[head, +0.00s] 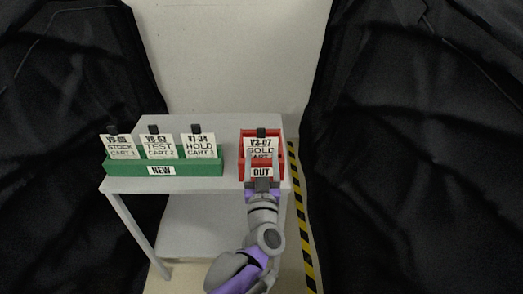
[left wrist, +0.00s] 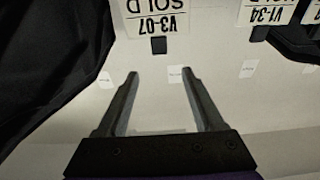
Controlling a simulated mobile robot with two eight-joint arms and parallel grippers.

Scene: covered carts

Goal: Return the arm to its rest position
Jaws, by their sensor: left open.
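My left gripper (head: 262,163) is open in front of the red holder (head: 245,140) labelled OUT. It shows in the left wrist view (left wrist: 160,76) with two fingers spread apart and nothing between them. The white card V3-07 SOLD (head: 261,143) stands upright in the red holder with a black clip on its top edge. In the left wrist view this card (left wrist: 162,16) is upside down, beyond the fingertips and apart from them. My left arm reaches up from the bottom of the head view. My right gripper is not in view.
A green holder (head: 165,168) labelled NEW holds cards STOCK (head: 120,147), TEST (head: 159,146) and HOLD (head: 199,145). Both holders stand on a grey cart (head: 206,189). Black drapes (head: 70,100) hang on both sides. Yellow-black tape (head: 301,225) runs along the floor on the right.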

